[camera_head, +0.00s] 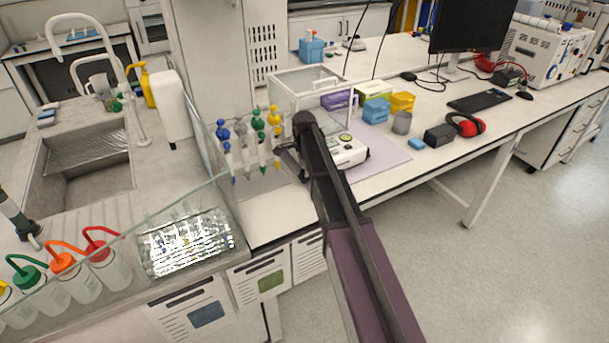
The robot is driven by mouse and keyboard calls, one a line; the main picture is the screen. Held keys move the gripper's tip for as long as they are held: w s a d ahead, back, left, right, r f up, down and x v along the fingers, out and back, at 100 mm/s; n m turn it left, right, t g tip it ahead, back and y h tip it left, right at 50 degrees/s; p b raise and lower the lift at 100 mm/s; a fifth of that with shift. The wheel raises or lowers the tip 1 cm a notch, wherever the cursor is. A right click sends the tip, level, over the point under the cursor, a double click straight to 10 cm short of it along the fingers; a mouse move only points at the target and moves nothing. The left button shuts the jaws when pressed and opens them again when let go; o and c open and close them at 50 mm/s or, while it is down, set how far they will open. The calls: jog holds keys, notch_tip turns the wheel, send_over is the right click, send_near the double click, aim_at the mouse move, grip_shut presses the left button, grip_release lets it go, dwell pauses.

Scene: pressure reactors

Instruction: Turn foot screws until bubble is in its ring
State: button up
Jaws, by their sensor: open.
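A white balance (350,155) with a clear glass draft shield (291,91) stands on a pale lilac mat (388,160) on the bench. A small yellow-green round spot (345,137) on its top may be the bubble level; it is too small to tell where the bubble sits in its ring. The foot screws cannot be made out. My arm reaches in from the lower right and covers the left front of the balance. My gripper (289,163) is at the balance's front left corner, open, partly hidden by my arm; I cannot tell whether it touches anything.
A pipette stand (250,152) with several coloured pipettes stands close left of my gripper. Purple, blue and yellow boxes (376,109), a grey cup (402,122) and red ear muffs (466,125) lie to the right. A glass panel (210,150) edges the sink side.

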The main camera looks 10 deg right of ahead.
jog(key=shift+f+b, duration=0.3)
jog(key=shift+f, duration=0.2)
grip_shut()
